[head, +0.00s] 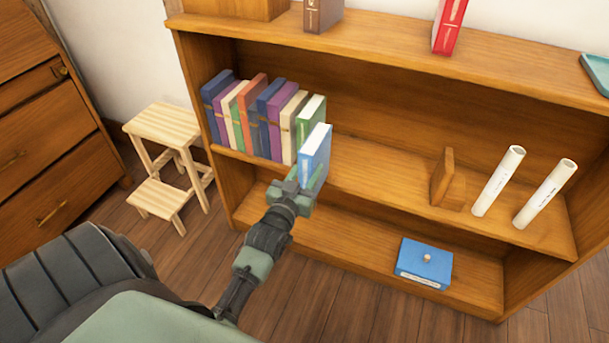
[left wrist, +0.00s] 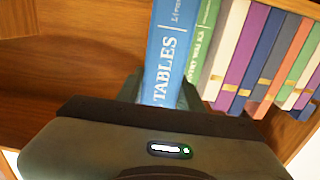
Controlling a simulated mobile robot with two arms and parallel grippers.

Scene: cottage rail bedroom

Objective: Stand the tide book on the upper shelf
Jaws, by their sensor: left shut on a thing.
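The blue book (head: 313,157) is upright at the right end of the row of books, and its front part overlaps the front edge of the upper shelf (head: 370,185). Its spine reads "TABLES" in the left wrist view (left wrist: 167,50), the rest of the title being cut off. My left gripper (head: 303,182) is shut on this book from the front, low on the spine. The fingers also show at the book's sides in the left wrist view (left wrist: 160,95). A green book (head: 310,117) stands just left of it. I cannot tell whether the book's base touches the shelf. My right gripper is out of view.
Several books (head: 250,115) fill the shelf's left end. A wooden bookend (head: 442,178) and two white rolls (head: 498,182) stand farther right, with bare shelf between. A blue box (head: 424,262) lies on the lower shelf. A step stool (head: 165,125) and drawers (head: 50,140) are left.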

